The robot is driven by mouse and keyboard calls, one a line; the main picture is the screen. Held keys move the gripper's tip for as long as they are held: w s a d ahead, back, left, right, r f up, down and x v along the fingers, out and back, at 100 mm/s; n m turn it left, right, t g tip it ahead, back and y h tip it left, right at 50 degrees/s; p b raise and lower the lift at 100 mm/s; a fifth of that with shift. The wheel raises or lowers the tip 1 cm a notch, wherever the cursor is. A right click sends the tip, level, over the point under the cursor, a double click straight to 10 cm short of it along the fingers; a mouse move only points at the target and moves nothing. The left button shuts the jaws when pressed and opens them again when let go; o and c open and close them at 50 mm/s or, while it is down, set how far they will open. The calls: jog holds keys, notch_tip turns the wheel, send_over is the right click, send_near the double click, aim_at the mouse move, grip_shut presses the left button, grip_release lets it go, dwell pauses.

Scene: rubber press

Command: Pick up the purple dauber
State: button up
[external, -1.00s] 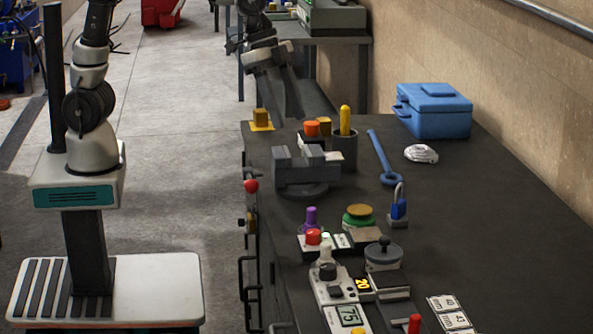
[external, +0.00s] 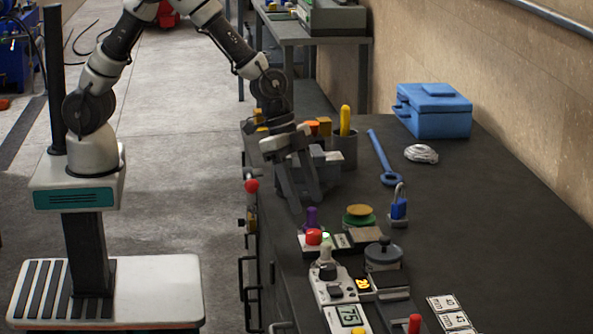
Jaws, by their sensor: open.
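The purple dauber (external: 311,219) stands upright on the dark workbench (external: 480,210), just behind a small panel with a red button. My gripper (external: 307,206) points down with its fingers apart and empty. Its fingertips are close above and around the dauber's position in the picture. I cannot tell whether they touch it or how far they are from it in depth.
The grey vise (external: 328,178) stands behind my gripper, partly hidden by it. A red button (external: 313,236), a green-and-yellow round piece (external: 359,215) and a blue padlock (external: 399,208) are nearby. A blue toolbox (external: 434,112) stands farther back.

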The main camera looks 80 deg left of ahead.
aim_at(310, 208)
jog(key=x, duration=0.5)
jog(key=shift+a, duration=0.1)
jog(key=c, duration=1.1)
